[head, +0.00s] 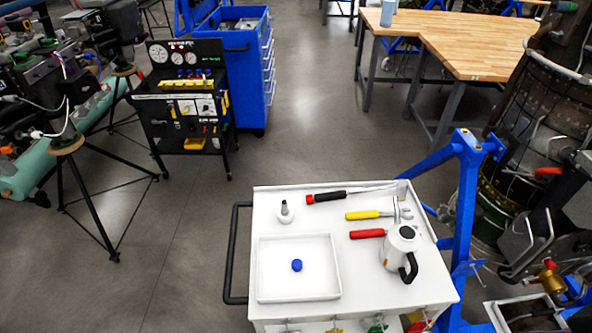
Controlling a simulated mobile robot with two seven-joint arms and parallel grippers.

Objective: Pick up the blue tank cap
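The blue tank cap (297,265) is a small round blue piece. It lies near the middle of a shallow white tray (262,271) on top of a white cart (267,208). Nothing covers the cap from above. Neither of my grippers shows in the head view.
On the cart are a small white bottle (285,212), a black and red screwdriver (328,197), a yellow-handled tool (364,215), a red-handled tool (368,234) and a white jug (397,250). A black handle (231,252) juts left. A blue stand (466,200) rises right.

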